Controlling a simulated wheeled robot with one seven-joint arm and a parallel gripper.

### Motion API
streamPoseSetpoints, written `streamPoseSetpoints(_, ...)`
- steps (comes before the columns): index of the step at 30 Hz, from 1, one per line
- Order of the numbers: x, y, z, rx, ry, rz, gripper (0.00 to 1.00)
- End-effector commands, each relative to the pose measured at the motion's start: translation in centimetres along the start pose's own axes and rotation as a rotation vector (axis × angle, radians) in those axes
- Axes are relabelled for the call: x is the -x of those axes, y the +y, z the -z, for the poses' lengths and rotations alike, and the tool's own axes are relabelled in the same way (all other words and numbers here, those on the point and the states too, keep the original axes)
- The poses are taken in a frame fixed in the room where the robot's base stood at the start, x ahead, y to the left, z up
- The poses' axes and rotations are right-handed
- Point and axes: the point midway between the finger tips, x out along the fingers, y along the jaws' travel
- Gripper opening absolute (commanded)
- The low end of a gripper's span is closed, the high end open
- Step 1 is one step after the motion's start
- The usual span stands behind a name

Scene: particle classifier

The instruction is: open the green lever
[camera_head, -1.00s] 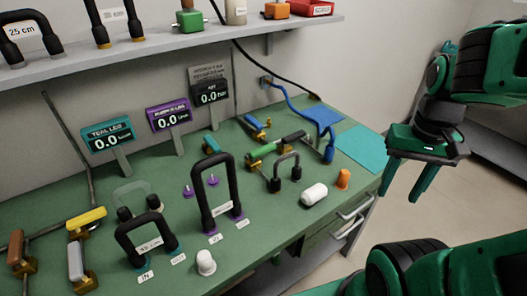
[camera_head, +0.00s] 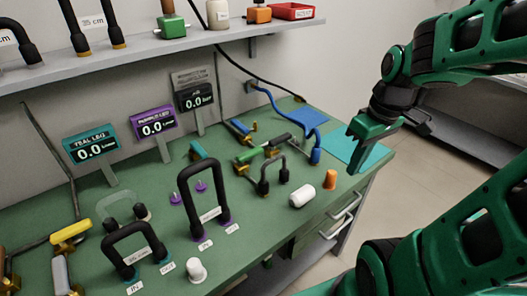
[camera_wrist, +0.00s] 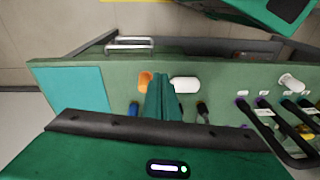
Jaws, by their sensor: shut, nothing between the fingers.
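The green lever (camera_head: 250,155) lies on brass fittings towards the back of the green bench, in the head view. A black lever handle (camera_head: 278,140) lies just to its right. My gripper (camera_head: 353,172) is over the right end of the bench, to the right of the green lever and apart from it. Its fingers point down, are shut together and hold nothing. In the wrist view the shut fingers (camera_wrist: 162,78) show between an orange piece (camera_wrist: 145,82) and a white cylinder (camera_wrist: 184,84). I cannot make out the green lever there.
A black arched pipe (camera_head: 273,176) stands in front of the green lever, and a taller one (camera_head: 204,198) to its left. A blue lever (camera_head: 241,127) lies behind. A blue upright handle (camera_head: 315,150) with a hose stands to the right. A shelf (camera_head: 170,62) hangs above.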

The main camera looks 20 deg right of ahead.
Motion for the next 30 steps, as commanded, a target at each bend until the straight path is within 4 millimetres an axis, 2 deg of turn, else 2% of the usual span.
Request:
streamPoseSetpoints(9,-2.2,-1.8,9.1,0.677,0.167,0.078,0.0)
streamPoseSetpoints(18,-3.6,-4.4,16.4,1.234,0.406,0.094,0.0)
streamPoseSetpoints(24,-3.7,-5.5,19.0,1.437,0.525,0.073,0.0)
streamPoseSetpoints(30,-3.7,-6.0,20.0,1.517,0.576,0.058,0.0)
